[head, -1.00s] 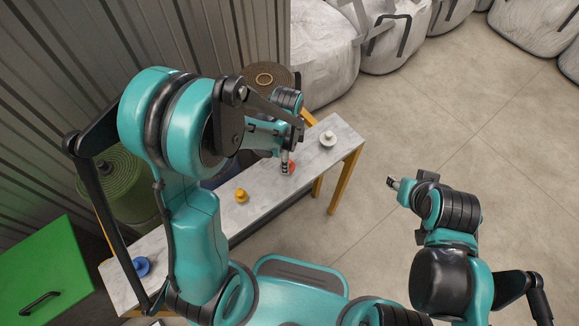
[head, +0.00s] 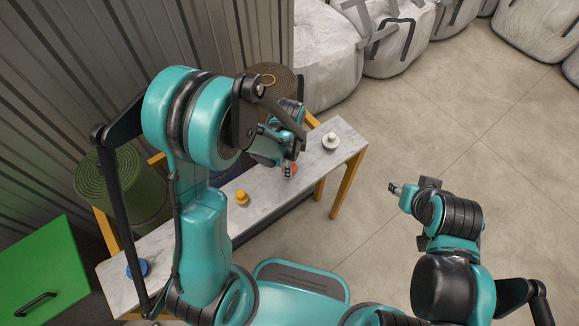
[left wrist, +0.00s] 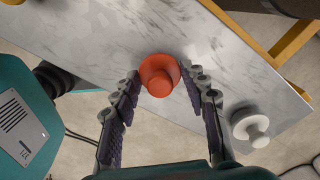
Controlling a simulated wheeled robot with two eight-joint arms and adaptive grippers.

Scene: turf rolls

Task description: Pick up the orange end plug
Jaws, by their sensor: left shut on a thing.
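The orange end plug (left wrist: 158,75), red-orange with a round knob on a wider flange, is between the fingertips of my left gripper (left wrist: 160,80) in the left wrist view. The gripper is shut on it. In the head view the orange plug (head: 291,171) shows partly behind the fingers at the bench top, near its right end. I cannot tell whether it touches the bench. My right gripper (head: 393,188) is out over the floor to the right of the bench, away from the plugs; its fingers are too small to read.
The narrow grey bench (head: 262,209) also holds a white plug (head: 331,141), a yellow plug (head: 242,198) and a blue plug (head: 138,269). The white one is nearest the orange plug. Turf rolls (head: 120,180) and a green box (head: 40,270) stand by the wall. Open floor lies right.

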